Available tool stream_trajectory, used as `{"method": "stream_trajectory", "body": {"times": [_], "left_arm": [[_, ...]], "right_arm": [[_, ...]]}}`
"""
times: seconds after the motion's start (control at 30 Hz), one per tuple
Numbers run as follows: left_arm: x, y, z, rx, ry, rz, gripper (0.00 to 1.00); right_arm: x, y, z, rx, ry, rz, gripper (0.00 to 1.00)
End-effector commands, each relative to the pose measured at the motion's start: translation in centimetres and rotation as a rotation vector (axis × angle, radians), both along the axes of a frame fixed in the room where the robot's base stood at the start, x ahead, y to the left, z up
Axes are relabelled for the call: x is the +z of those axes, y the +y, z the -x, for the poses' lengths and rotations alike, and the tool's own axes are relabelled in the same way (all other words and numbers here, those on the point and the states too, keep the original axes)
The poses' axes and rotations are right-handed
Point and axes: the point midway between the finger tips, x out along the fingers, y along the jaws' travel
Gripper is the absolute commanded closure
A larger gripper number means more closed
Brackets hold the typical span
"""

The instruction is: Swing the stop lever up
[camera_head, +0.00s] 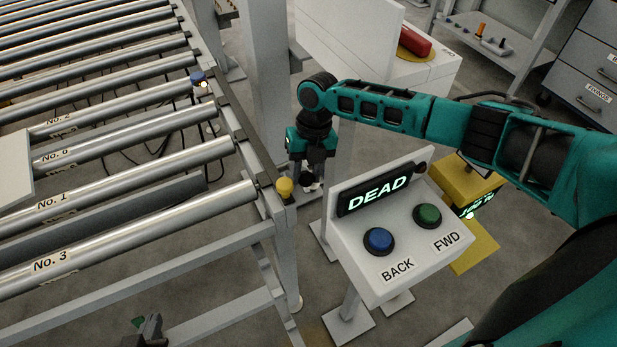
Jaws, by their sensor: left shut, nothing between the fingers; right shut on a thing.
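My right gripper (310,185) points down beside the near right end of the roller conveyor, left of the control box. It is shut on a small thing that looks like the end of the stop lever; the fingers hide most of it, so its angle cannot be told. My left gripper (148,328) is low at the bottom edge, below the conveyor frame, shut and empty.
A control box (355,250) with a DEAD display, blue button (379,241) and green button (428,215) stands close right of the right gripper. The conveyor rollers (130,223) fill the left. A grey post (265,80) rises behind.

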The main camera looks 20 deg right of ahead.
Motion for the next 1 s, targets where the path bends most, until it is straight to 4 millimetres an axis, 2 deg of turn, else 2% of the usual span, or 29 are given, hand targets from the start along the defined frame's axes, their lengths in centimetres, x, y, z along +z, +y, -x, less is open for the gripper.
{"method": "stream_trajectory", "body": {"times": [0.03,0.57,0.6,0.83,1.0], "left_arm": [[0.01,0.0,-0.03,0.0,-0.001,0.0,1.0],[0.14,0.01,-0.31,0.0,-0.006,-0.001,1.0],[0.14,0.01,-0.31,0.0,-0.006,-0.001,1.0],[0.13,0.02,-0.3,0.0,-0.006,-0.001,1.0],[0.11,0.04,-0.26,0.0,-0.005,-0.001,1.0]], "right_arm": [[0.62,0.08,-0.92,-0.006,-0.028,-0.006,1.0],[0.83,0.11,-1.15,-0.006,-0.028,-0.006,1.0],[0.84,0.11,-1.14,-0.006,-0.028,-0.006,0.58],[0.65,0.12,-0.86,-0.003,-0.019,-0.005,0.36],[0.55,0.1,-0.72,-0.003,-0.015,-0.004,0.36]]}}
